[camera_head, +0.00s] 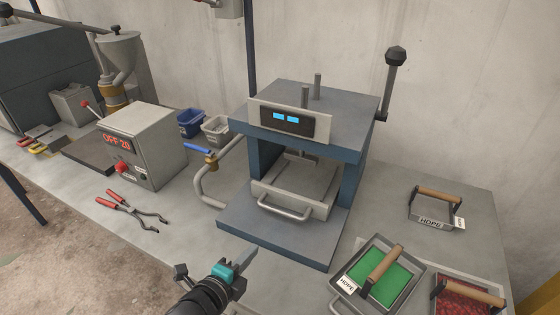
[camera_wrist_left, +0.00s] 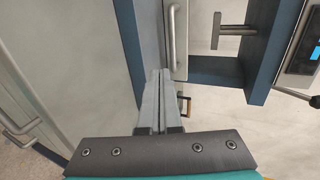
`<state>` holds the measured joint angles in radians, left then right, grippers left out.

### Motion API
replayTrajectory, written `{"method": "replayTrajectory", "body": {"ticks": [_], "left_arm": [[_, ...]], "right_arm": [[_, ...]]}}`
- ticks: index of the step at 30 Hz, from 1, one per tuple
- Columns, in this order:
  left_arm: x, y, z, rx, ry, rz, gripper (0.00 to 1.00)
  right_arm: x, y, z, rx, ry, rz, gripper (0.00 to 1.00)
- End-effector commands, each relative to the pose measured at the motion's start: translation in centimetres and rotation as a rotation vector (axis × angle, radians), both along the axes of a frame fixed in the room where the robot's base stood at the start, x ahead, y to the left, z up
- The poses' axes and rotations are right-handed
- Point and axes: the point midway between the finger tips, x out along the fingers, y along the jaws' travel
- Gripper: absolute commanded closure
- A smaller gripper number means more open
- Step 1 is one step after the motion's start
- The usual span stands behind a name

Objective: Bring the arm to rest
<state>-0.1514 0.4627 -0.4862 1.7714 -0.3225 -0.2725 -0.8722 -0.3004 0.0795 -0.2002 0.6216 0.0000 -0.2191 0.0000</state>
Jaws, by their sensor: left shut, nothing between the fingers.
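My left gripper (camera_head: 249,254) is low in the middle of the head view, at the front edge of the blue press (camera_head: 275,235). Its fingers are shut with nothing between them. In the left wrist view the closed fingers (camera_wrist_left: 160,74) point up toward the press, with its pull handle (camera_wrist_left: 172,38) beyond them. I cannot tell whether the fingertips touch the press base. My right gripper does not show in either view.
A grey control box (camera_head: 140,145) and red-handled pliers (camera_head: 130,210) are on the bench to the left. A green-filled tray (camera_head: 343,284) and a red-filled tray (camera_head: 437,306) lie at right. Blue and grey bins (camera_head: 190,126) stand behind. Floor shows at lower left.

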Motion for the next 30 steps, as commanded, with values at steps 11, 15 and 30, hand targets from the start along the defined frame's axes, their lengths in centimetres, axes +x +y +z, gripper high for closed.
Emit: {"method": "replayTrajectory", "body": {"ticks": [11,15,30], "left_arm": [[-2.5,1.5,0.1,-0.252,0.229,0.303,1.0],[-5.9,3.0,0.0,-0.456,0.426,0.563,1.0],[-18.4,5.4,0.7,-0.844,0.876,1.224,1.0]], "right_arm": [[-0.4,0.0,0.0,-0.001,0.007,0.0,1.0],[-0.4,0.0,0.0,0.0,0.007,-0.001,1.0],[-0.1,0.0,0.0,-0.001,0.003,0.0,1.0]]}}
